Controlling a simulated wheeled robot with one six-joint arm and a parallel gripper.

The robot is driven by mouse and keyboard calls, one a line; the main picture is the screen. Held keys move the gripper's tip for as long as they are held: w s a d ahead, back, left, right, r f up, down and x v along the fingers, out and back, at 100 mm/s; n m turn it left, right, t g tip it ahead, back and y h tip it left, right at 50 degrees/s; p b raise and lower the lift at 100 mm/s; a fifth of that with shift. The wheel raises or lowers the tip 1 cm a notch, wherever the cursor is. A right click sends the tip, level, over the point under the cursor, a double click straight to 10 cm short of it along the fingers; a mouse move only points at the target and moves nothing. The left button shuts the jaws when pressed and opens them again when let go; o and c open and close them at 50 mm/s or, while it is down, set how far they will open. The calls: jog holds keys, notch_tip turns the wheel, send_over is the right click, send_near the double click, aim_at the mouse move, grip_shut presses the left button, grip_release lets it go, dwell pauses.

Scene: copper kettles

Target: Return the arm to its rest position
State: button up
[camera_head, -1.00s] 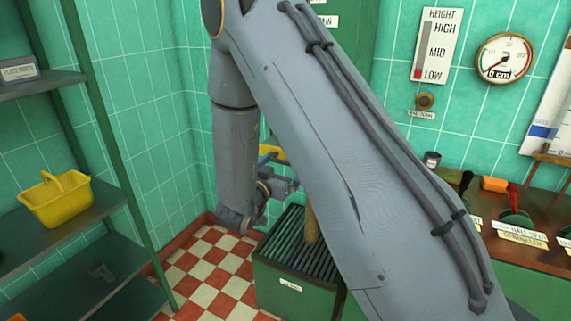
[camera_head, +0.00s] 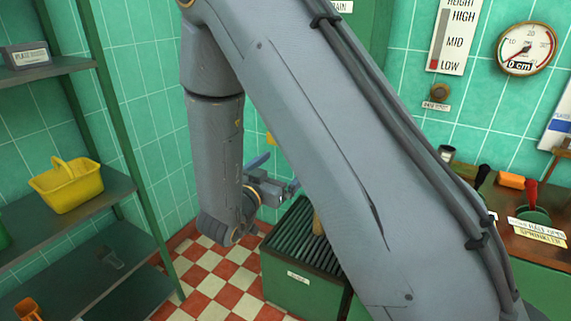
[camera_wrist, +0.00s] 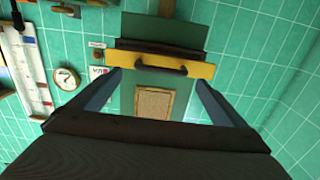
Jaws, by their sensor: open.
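My grey arm crosses the middle of the head view from lower right to upper left, then bends down to the wrist. Beyond the fingers are a yellow panel (camera_wrist: 190,67) with a dark handle and a framed tan board (camera_wrist: 153,104), both apart from the fingers.
Green shelves (camera_head: 75,275) stand at left with a yellow basket (camera_head: 67,186). A bench (camera_head: 490,200) with several levers is at right, below a round gauge (camera_head: 526,49) and a height placard (camera_head: 455,35). Red and white floor tiles (camera_head: 215,280) lie open between shelves and box.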

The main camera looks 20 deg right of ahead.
jog(key=w+a+f+n+g+y, duration=0.1)
jog(key=w+a+f+n+y, duration=0.2)
jog(key=y, duration=0.5)
jog(key=s+a+f+n+g+y, duration=0.2)
jog(key=s+f+g+y, duration=0.1)
jog(key=s+y, duration=0.15)
jog(key=s+d+n+g, duration=0.2)
jog(key=s+g, duration=0.2)
jog(key=s, duration=0.6)
jog(key=s+d+n+g, duration=0.2)
jog(key=s+d+g, duration=0.1)
jog(key=s, duration=0.7)
jog(key=shift+s+d+g, duration=0.35)
jog(key=shift+s+g, duration=0.05)
jog(key=shift+g, duration=0.1)
jog(key=shift+r, duration=0.1)
